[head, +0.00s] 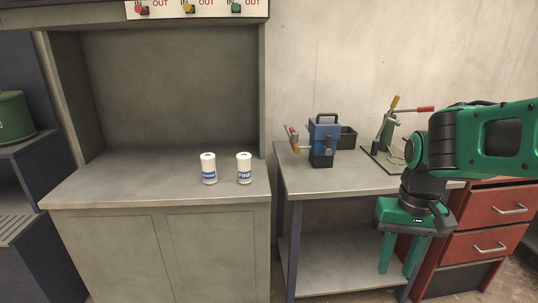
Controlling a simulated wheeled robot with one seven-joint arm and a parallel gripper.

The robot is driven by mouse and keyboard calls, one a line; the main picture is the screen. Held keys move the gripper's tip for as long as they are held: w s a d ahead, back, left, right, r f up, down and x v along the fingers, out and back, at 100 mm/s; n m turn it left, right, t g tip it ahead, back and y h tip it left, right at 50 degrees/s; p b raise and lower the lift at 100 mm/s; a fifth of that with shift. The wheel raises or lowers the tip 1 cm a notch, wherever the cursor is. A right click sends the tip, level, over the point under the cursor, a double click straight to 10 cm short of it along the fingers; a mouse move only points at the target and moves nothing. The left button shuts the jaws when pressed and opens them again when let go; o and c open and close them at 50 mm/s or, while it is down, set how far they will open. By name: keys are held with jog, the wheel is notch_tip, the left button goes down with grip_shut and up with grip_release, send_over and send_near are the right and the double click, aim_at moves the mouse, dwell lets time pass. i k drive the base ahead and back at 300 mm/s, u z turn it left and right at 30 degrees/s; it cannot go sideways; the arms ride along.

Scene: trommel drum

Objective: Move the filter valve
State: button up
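Which part is the filter valve I cannot tell for sure. A blue device (324,139) with a black handle on top stands on the grey metal table (345,180). A lever with red and yellow parts (294,140) sticks out at its left. Farther right, a green-based stand (385,150) carries a lever with a red grip (420,109) and a yellow one (395,101). My gripper (397,272) points down at the table's front right. Its two green fingers are apart with nothing seen between them, and my arm covers part of the stand.
Two white canisters (209,168) (244,168) stand on the grey cabinet (100,185); the right one reads FINE. Above is a panel (190,8) with red, yellow and green knobs marked IN and OUT. Red drawers (490,210) stand at the right. The table's front middle is clear.

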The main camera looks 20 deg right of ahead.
aim_at(294, 139)
jog(key=z, duration=0.35)
jog(key=i, duration=1.35)
jog(key=u, duration=0.4)
